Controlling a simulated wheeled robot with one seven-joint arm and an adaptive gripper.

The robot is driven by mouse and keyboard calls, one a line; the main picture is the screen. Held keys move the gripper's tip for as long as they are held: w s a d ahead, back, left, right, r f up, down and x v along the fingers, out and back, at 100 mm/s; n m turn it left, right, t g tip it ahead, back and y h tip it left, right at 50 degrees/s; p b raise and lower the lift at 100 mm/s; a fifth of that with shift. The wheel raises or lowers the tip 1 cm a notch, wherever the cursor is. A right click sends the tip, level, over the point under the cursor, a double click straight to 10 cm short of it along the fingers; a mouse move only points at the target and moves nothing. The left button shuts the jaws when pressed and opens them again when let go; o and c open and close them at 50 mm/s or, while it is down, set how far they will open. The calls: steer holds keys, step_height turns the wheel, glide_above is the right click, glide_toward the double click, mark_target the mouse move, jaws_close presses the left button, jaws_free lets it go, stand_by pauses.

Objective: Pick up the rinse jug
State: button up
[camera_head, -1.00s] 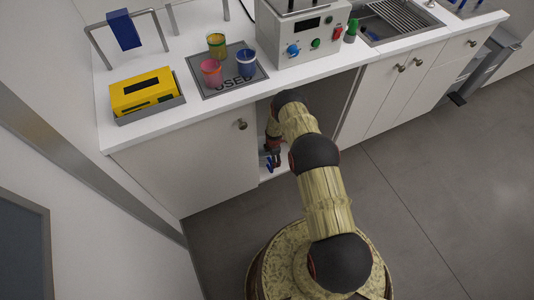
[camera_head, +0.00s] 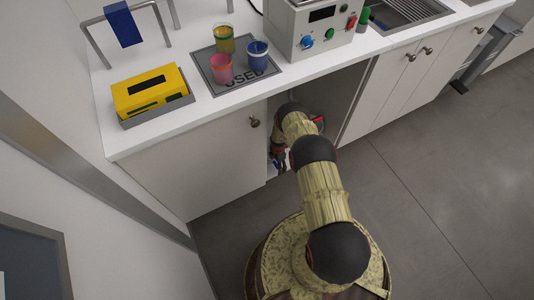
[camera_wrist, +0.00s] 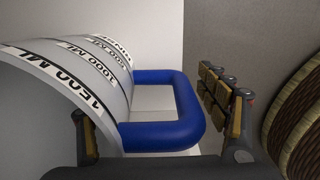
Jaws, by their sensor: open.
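The rinse jug (camera_wrist: 55,78) fills the left of the wrist view. It is a pale, rounded vessel with black-and-white volume marks and a blue loop handle (camera_wrist: 190,108). My gripper (camera_wrist: 155,105) is open, with one finger against or just in front of the jug's side and the other beyond the handle's right side. The handle lies between the fingers, and no grip on it shows. Whether the left finger touches the jug, I cannot tell. In the head view, my gripper (camera_head: 279,158) is in the open cabinet bay under the counter, and the jug is hidden there.
The counter (camera_head: 200,107) overhangs the bay, with a closed cabinet door (camera_head: 200,165) on its left. On top are a yellow box (camera_head: 150,90), a mat (camera_head: 262,75) with three jars, and a grey control unit (camera_head: 310,35).

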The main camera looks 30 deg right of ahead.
steer(key=c, duration=0.4)
steer(key=c, duration=1.3)
